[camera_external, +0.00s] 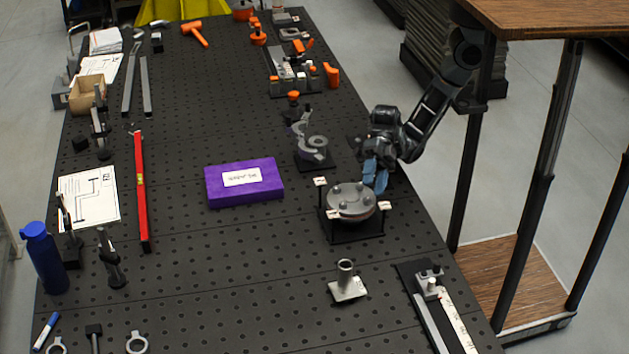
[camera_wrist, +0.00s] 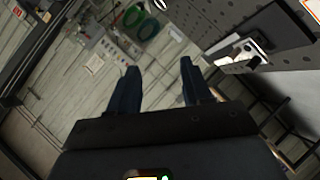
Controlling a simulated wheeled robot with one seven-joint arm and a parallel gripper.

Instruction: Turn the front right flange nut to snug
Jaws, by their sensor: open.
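The flange (camera_external: 350,203) is a round grey metal disc with several nuts on its top face. It sits on a black stand on the perforated table, with small white tags at its corners. The tags are too small to read, so I cannot tell which nut is the front right one. My gripper (camera_external: 375,178) has blue fingers and is at the far right side of the flange, close to its rim; contact cannot be told. In the wrist view my gripper (camera_wrist: 159,66) is open, with nothing between its fingers. No flange nut can be made out in that view.
A grey curved clamp-like part (camera_external: 312,147) stands behind the flange. A purple box (camera_external: 224,193) lies to the left. A metal post on a plate (camera_external: 346,285) stands in front. A wooden-topped table (camera_external: 560,15) is at the right. The table between the purple box and flange is clear.

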